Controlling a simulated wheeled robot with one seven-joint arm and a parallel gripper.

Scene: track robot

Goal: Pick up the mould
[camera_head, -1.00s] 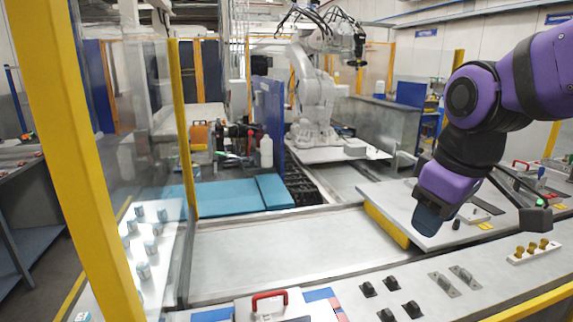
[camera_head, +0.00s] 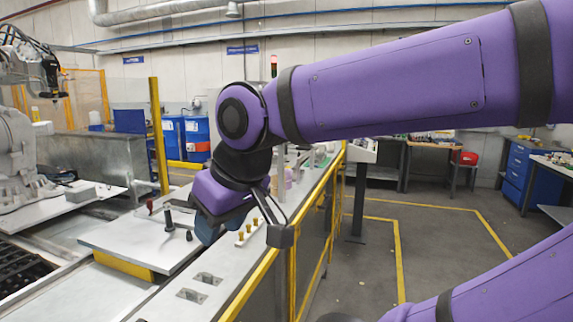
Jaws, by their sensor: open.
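I cannot pick out a mould for certain in this view. My gripper (camera_head: 208,232) hangs at the end of my purple arm, pointing down over the worktop, left of the picture's middle. Its jaws are open, though the fingertips are small and partly hidden by the wrist. A light grey plate (camera_head: 125,242) lies just left of it, with a small black-handled part (camera_head: 168,220) standing near the plate's right edge. A white strip with several brown-yellow knobs (camera_head: 249,232) is just right of my gripper.
A bench with metal fittings (camera_head: 207,279) runs along the front left, edged by a yellow rail (camera_head: 252,284). A white robot arm (camera_head: 15,155) stands at far left. Open floor (camera_head: 440,255) with yellow lines lies to the right. Blue cabinets (camera_head: 528,178) stand behind it.

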